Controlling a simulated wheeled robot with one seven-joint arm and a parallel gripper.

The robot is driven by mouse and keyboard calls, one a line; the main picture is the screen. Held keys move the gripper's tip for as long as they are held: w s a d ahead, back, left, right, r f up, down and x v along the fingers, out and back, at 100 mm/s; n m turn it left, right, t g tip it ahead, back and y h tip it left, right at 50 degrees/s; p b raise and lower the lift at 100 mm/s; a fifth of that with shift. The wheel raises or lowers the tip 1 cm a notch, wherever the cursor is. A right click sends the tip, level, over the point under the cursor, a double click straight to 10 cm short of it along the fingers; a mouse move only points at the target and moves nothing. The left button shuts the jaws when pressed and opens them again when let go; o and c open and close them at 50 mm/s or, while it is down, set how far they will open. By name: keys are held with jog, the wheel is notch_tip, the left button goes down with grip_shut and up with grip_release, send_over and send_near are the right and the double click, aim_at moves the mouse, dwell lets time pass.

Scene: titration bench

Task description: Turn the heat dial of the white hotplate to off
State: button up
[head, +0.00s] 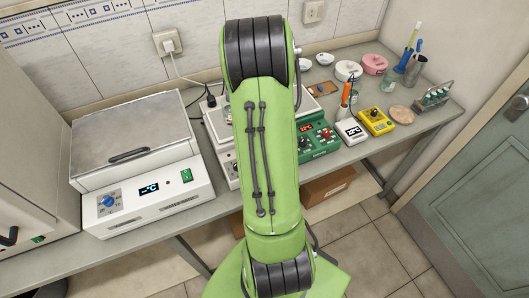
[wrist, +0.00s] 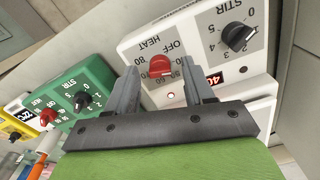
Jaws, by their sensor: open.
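The white hotplate (wrist: 205,45) fills the upper right of the wrist view, its front panel facing my gripper. Its red heat dial (wrist: 160,66) sits under the printed words HEAT and OFF. I cannot tell exactly which mark it points to. My gripper (wrist: 160,75) is open, with one finger to each side of the red dial. Whether the fingers touch it is not clear. The black stir dial (wrist: 239,37) is to the right, outside the fingers. In the head view the white hotplate (head: 217,127) is mostly hidden behind my green arm, and my gripper is hidden.
A green hotplate (head: 320,139) with its own red and black dials stands beside the white one; it also shows in the wrist view (wrist: 95,78). A white bath with a metal lid (head: 130,143) stands left. A yellow meter (head: 376,121) and small glassware are farther right.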

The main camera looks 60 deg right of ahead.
jog(key=shift+f, duration=0.4)
jog(key=shift+c, duration=0.2)
grip_shut()
jog(key=shift+n, duration=0.3)
jog(key=n+b, duration=0.1)
jog(key=n, duration=0.3)
jog(key=n+b, duration=0.1)
jog(key=n, duration=0.4)
jog(key=shift+b, duration=0.3)
jog(key=shift+r, duration=0.1)
